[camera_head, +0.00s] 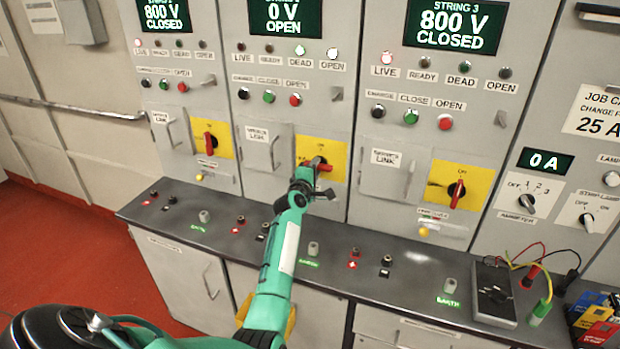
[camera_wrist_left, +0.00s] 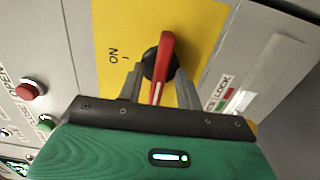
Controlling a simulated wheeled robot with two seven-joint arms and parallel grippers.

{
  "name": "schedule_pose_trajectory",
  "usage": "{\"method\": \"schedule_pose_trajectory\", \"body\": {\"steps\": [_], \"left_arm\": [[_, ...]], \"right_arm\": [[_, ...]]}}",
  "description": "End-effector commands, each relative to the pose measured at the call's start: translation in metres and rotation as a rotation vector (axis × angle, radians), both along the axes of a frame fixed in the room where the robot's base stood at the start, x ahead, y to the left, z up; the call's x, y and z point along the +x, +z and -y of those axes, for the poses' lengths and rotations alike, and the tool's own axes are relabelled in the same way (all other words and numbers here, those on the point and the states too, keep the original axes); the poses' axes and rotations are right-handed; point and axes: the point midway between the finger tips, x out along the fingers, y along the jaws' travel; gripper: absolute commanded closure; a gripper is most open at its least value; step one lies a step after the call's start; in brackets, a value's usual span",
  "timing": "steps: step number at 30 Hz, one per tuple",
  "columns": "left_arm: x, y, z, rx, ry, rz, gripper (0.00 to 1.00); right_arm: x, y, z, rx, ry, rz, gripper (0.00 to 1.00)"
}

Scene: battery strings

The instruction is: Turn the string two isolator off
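The string two isolator is a red handle (camera_head: 326,168) on a yellow plate (camera_head: 336,152) in the middle panel. The handle lies crosswise, not in line with the ON mark above it. In the left wrist view the red handle (camera_wrist_left: 164,62) sits on a black hub, with ON on the yellow plate (camera_wrist_left: 105,25) to its left. My left gripper (camera_head: 312,168) is at the handle. In the left wrist view its fingers (camera_wrist_left: 160,80) stand either side of the handle with visible gaps. My right gripper is in neither view.
The middle display (camera_head: 286,18) reads 0 V OPEN, with the DEAD lamp (camera_head: 300,51) lit. The string 3 display (camera_head: 456,25) reads 800 V CLOSED. A grey bench (camera_head: 330,235) with terminals runs below the panels. A meter (camera_head: 493,292) with leads lies at right.

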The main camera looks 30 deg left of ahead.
Motion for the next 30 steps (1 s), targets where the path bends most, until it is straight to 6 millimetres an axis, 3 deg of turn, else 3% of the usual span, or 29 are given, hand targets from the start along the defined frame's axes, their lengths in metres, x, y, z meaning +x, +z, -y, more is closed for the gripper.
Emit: {"method": "schedule_pose_trajectory", "body": {"steps": [5,21,30], "left_arm": [[-0.018,-0.002,0.005,0.0,0.0,0.0,0.65],[-0.107,-0.003,0.025,0.0,0.001,-0.001,0.65],[-0.131,-0.002,0.031,-0.001,0.001,-0.002,0.65]], "right_arm": [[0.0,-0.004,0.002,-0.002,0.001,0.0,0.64],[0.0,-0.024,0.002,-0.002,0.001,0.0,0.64],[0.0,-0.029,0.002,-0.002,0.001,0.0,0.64]]}}
